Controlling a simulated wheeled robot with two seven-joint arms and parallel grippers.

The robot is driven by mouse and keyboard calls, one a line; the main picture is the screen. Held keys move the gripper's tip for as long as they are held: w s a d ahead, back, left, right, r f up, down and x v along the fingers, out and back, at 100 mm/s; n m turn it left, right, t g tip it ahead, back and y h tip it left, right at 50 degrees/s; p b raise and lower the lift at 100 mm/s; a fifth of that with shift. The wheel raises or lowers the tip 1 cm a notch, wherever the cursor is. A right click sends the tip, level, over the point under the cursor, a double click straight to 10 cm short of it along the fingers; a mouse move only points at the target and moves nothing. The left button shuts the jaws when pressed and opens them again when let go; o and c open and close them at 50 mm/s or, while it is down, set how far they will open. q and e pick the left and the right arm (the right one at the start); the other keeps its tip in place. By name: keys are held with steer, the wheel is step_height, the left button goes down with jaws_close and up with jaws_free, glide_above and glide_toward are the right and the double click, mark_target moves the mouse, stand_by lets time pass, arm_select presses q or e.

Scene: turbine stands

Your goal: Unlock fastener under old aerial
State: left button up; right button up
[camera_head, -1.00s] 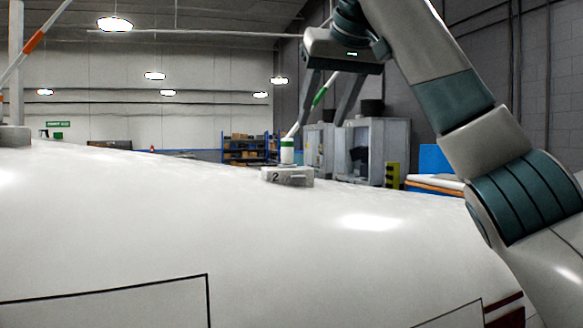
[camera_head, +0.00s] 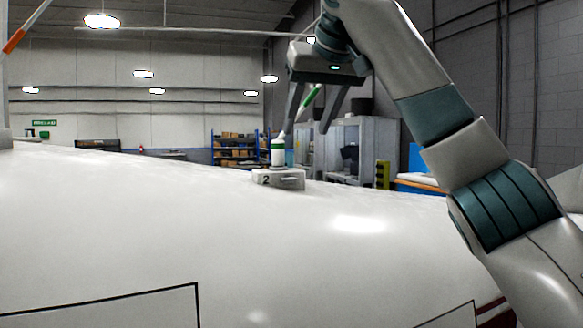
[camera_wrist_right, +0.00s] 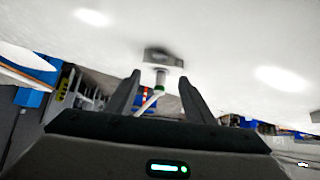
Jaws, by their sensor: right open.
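The base is fixed on the white curved surface (camera_head: 200,225). A fastener cannot be made out clearly on it. My right gripper (camera_head: 307,122) is open above and slightly right of the base, with the rod's green band showing between its fingers. In the right wrist view, the aerial (camera_wrist_right: 160,79) and base (camera_wrist_right: 161,57) appear beyond the open fingers. My left gripper is out of view.
Another aerial with an orange and white rod (camera_head: 27,29) stands at the far left edge. Blue shelves (camera_head: 237,150) and grey cabinets (camera_head: 365,145) are in the background. The white surface around the base is clear.

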mark_target(289, 178)
steer(key=p+x, duration=0.6)
steer(key=x, duration=0.7)
steer(key=shift+w+f, duration=0.2)
steer(key=shift+w+a+f, duration=0.1)
steer(key=shift+w+f, duration=0.3)
steer(key=shift+f, duration=0.05)
steer(key=shift+c, duration=0.2)
steer(key=c, duration=1)
